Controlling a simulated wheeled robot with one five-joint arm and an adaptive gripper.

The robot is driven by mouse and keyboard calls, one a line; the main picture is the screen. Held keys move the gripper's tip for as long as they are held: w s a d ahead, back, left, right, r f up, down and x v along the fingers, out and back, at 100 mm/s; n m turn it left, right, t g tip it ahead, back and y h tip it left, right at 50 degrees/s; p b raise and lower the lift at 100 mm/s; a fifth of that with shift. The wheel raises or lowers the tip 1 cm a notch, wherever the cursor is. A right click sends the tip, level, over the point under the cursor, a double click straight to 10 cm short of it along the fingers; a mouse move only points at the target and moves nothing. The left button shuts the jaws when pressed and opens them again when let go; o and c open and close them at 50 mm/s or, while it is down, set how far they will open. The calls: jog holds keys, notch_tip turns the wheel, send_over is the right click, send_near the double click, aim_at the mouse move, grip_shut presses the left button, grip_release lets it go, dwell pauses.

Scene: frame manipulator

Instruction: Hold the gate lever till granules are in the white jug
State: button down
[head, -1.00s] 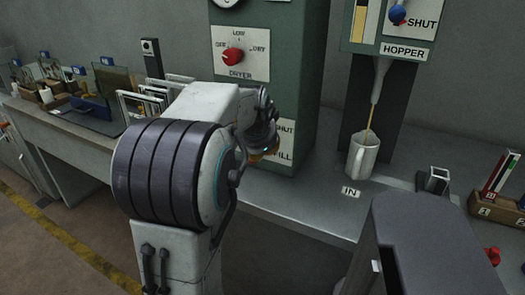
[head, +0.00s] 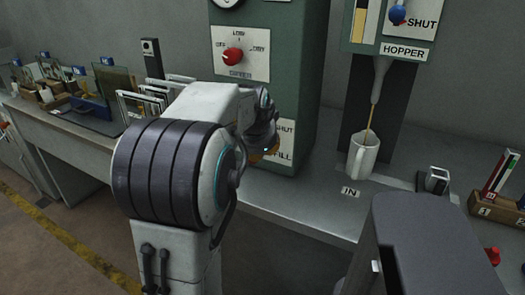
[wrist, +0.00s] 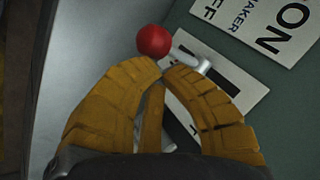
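The white jug (head: 363,158) stands upright under the hopper spout (head: 379,78). A thin tan stream (head: 370,120) runs from the spout into its mouth; the jug's inside is too small to judge. A blue-knobbed lever (head: 398,15) is on the hopper panel beside SHUT. My gripper (head: 266,152) is by the SHUT/FILL plate (head: 285,140) on the green cabinet, partly hidden by my arm. In the wrist view, the yellow-brown fingers (wrist: 162,68) have tips nearly together, just below a red-ball lever (wrist: 154,41) with a grey rod. No grasp on it is visible.
The green cabinet carries a red dryer knob (head: 233,56). A small metal holder (head: 437,180) and a box of upright items (head: 497,195) stand right of the jug. Racks and trays (head: 88,108) fill the left bench. Bare bench (head: 300,205) lies in front of the cabinet.

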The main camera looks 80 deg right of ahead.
jog(key=shift+r, duration=0.2)
jog(key=shift+r+p, duration=0.6)
jog(key=shift+p, duration=0.05)
